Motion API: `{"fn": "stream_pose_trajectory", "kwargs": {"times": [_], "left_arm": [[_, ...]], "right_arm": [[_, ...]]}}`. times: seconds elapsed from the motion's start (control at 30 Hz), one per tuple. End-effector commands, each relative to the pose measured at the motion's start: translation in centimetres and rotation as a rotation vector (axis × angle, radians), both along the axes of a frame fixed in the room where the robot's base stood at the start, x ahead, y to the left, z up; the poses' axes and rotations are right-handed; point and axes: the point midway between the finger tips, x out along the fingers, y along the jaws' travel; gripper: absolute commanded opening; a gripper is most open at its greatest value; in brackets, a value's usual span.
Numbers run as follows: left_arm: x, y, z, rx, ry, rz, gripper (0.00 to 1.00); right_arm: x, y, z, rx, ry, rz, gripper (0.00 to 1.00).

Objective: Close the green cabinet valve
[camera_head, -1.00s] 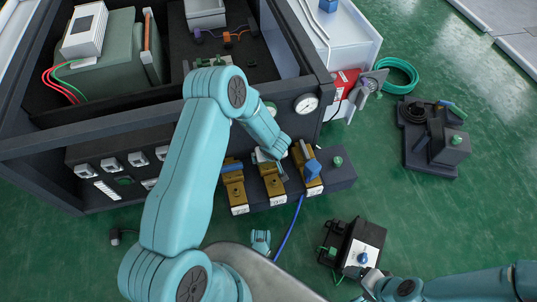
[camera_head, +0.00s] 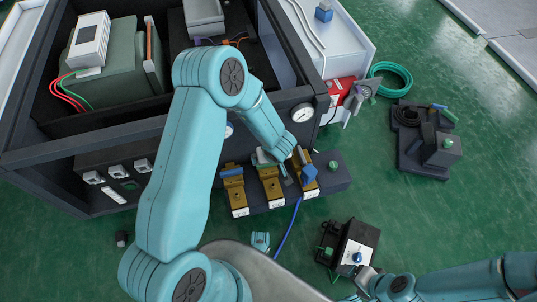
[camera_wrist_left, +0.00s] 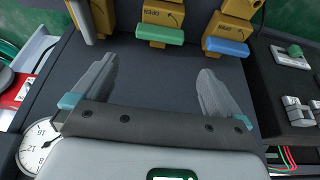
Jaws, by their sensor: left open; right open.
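Three brass-yellow valves stand in a row on the cabinet's front ledge. The middle one is the green cabinet valve (camera_head: 271,186); its green handle (camera_wrist_left: 160,34) lies crosswise over the body, below an OPEN mark, in the left wrist view. In the head view my left arm partly covers this handle. My left gripper (camera_wrist_left: 158,68) is open and empty, its spread fingers pointing toward the valve row, with the green handle ahead between them and apart from them. My right gripper (camera_head: 360,284) is open at the lower right, away from the valves, beside a black box.
A blue-handled valve (camera_head: 234,190) and another valve with a blue part (camera_head: 306,178) flank the middle one closely. A pressure gauge (camera_head: 302,112) is on the cabinet front. The black box (camera_head: 335,242) sits on the green floor; a blue hose (camera_head: 289,228) runs below the ledge.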

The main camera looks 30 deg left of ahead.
Motion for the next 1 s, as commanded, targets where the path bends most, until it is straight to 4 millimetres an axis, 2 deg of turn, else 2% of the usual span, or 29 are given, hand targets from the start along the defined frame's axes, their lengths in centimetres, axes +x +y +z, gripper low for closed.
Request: {"fn": "stream_pose_trajectory", "kwargs": {"times": [0.03, 0.1, 0.3, 0.9, 0.97, 1.0], "left_arm": [[-0.3, -0.4, 1.6, -0.001, -0.001, -0.003, 1.0], [-0.6, -0.7, 2.6, 0.0, -0.002, -0.002, 1.0], [-1.1, -1.3, 4.1, -0.001, 0.001, 0.0, 1.0], [-1.2, -1.2, 4.0, -0.001, 0.002, 0.003, 1.0], [-1.9, -1.1, 3.3, -0.002, 0.022, 0.006, 1.0], [-2.9, -1.2, 2.6, -0.003, 0.048, -0.01, 1.0]], "right_arm": [[0.0, 0.0, 1.0, 0.0, 0.001, 0.001, 0.82], [-0.1, 0.1, 1.5, 0.0, 0.001, 0.003, 0.82], [-0.1, 0.0, 2.1, 0.0, 0.001, 0.003, 0.82], [0.0, 0.0, 2.0, 0.0, 0.001, 0.001, 0.82], [0.0, 0.0, 2.0, 0.0, 0.001, 0.001, 0.82], [0.0, 0.0, 2.0, 0.0, 0.001, 0.001, 0.82]]}}
